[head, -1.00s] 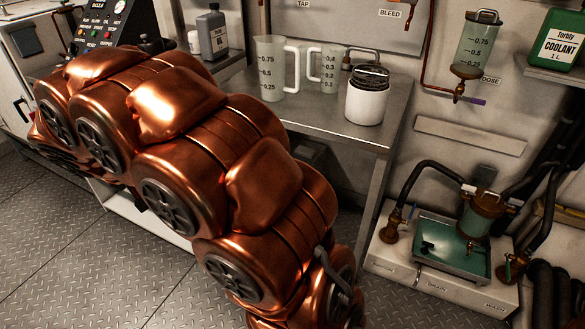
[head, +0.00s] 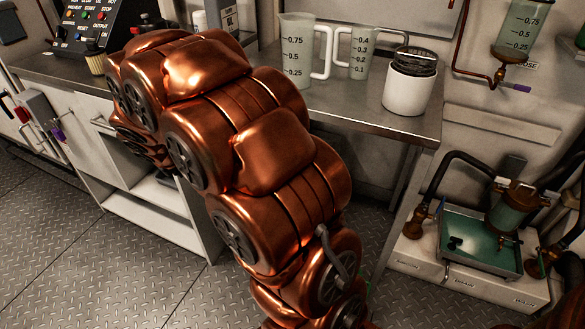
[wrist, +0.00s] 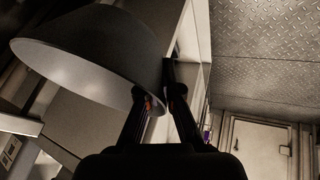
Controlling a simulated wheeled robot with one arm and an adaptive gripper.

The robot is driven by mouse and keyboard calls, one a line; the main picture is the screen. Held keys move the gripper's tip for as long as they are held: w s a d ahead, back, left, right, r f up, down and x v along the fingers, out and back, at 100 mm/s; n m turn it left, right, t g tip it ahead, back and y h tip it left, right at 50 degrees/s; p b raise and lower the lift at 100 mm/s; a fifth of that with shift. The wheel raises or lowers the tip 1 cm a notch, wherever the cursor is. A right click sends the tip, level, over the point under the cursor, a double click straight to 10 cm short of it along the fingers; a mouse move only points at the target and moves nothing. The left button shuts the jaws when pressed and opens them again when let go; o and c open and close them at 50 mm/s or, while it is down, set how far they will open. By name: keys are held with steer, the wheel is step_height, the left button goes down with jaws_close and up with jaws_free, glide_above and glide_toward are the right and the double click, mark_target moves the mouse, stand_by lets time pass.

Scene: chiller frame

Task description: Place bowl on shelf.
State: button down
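A dark grey bowl (wrist: 95,50) with a paler inside fills the upper left of the wrist view. My gripper (wrist: 165,88) has its two dark fingers at the bowl's rim, one on either side of its wall, and appears shut on it. In the head view my copper arm hides the gripper and the bowl. An open cabinet under the left counter has a pale shelf (head: 158,200) low down, partly behind my arm.
The steel counter (head: 340,112) holds a large measuring jug (head: 297,50), a smaller jug (head: 355,52) and a white canister (head: 408,90). A control panel (head: 95,25) stands at the back left. A green tray (head: 470,240) with pipes is at right. The floor (head: 90,260) at front left is clear.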

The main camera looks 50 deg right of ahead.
steer(key=s+d+f+n+y+b, duration=0.1)
steer(key=s+d+f+b, duration=0.3)
steer(key=d+f, duration=0.3)
steer(key=s+d+f+n+t+b, duration=0.1)
steer(key=s+d+f+b, duration=0.3)
steer(key=f, duration=0.5)
steer(key=s+d+f+n+y+b, duration=0.1)
steer(key=s+d+f+n+b, duration=0.2)
steer(key=d+f, duration=0.45)
steer(key=shift+m, duration=0.7)
steer(key=w+d+b, duration=0.1)
steer(key=w+d, duration=0.1)
steer(key=d, duration=0.2)
steer(key=w+d+f+b, duration=0.1)
steer(key=w+d+b, duration=0.1)
steer(key=d, duration=0.3)
steer(key=w+d+b, duration=0.1)
steer(key=w+d, duration=0.3)
steer(key=shift+w+d+f+b, duration=0.15)
steer(key=shift+w+d+b, duration=0.1)
steer(key=shift+d+b, duration=0.05)
steer(key=shift+f+b, duration=1.05)
steer(key=shift+f, duration=0.75)
steer(key=shift+r, duration=0.1)
steer(key=c, duration=1.3)
jaws_free()
